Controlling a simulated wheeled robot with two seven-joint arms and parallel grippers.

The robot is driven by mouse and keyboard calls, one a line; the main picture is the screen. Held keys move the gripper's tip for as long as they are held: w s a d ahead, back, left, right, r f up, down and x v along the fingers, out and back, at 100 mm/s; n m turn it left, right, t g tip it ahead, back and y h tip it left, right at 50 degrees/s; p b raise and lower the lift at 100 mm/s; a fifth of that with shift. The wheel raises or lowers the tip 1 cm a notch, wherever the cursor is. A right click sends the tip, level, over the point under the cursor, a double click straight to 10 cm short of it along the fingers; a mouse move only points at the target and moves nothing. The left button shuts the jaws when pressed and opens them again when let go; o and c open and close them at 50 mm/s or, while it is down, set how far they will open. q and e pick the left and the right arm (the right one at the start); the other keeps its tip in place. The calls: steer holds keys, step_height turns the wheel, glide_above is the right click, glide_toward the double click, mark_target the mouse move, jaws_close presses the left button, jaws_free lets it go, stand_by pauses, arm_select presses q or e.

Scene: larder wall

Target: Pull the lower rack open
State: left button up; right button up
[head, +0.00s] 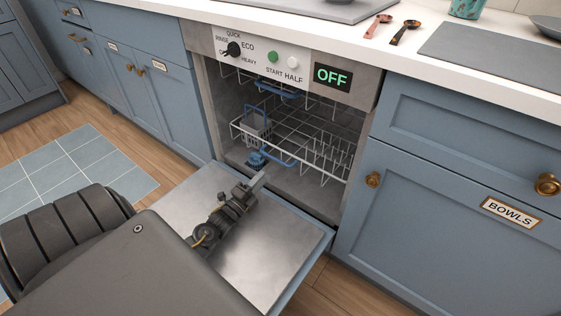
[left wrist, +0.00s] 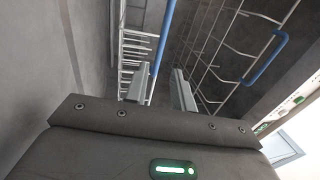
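The lower rack (head: 318,132) is a white wire basket with a blue handle (head: 281,161) on its front, inside the open dishwasher. My left gripper (head: 259,178) reaches in over the lowered door, close to that handle. In the left wrist view its two pale fingers (left wrist: 160,92) stand apart, and a long blue bar (left wrist: 164,38) runs down into the gap between them. I cannot tell whether the fingers touch the bar. My right gripper is not in view.
The dishwasher door (head: 255,240) lies lowered beneath my left arm. The upper rack's blue handle (head: 276,88) is above, under the control panel reading OFF (head: 332,77). A grey basket (head: 256,130) sits in the lower rack. A cabinet labelled BOWLS (head: 440,225) stands at right.

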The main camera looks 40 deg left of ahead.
mark_target(277, 160)
arm_select(q)
steer(key=shift+w+a, duration=0.15)
steer(key=shift+w, duration=0.15)
steer(key=w+b, duration=0.1)
steer(key=w, duration=0.2)
steer(key=w+r, duration=0.1)
steer(key=w, duration=0.2)
steer(key=w+b, duration=0.1)
steer(key=w, duration=0.2)
steer(key=shift+w+a+r+b, duration=0.2)
steer(key=shift+r+b, duration=0.1)
steer(key=shift+r, duration=0.1)
steer(key=shift+c, duration=0.5)
jaws_close()
